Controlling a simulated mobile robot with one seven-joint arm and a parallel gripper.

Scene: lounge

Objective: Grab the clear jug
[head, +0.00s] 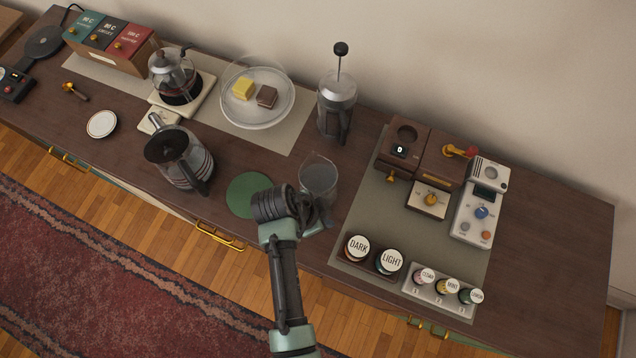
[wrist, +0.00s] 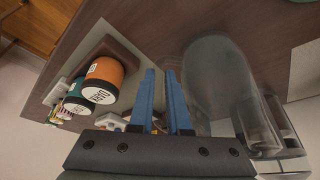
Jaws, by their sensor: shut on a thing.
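The clear jug (head: 319,174) stands upright on the dark counter, just right of the green round mat (head: 246,194). My gripper (head: 323,213) is at its near side, low by the jug. In the wrist view the clear jug (wrist: 215,75) is right of my gripper's blue fingers (wrist: 163,78), which are close together. They are shut on the jug, seemingly at its handle, though the grip itself is hard to see. I cannot tell whether the jug's base touches the counter.
A French press (head: 337,100) stands behind the jug. A dark-lidded glass pot (head: 177,160) is to the left. A glass dish (head: 257,118) with two blocks lies behind.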

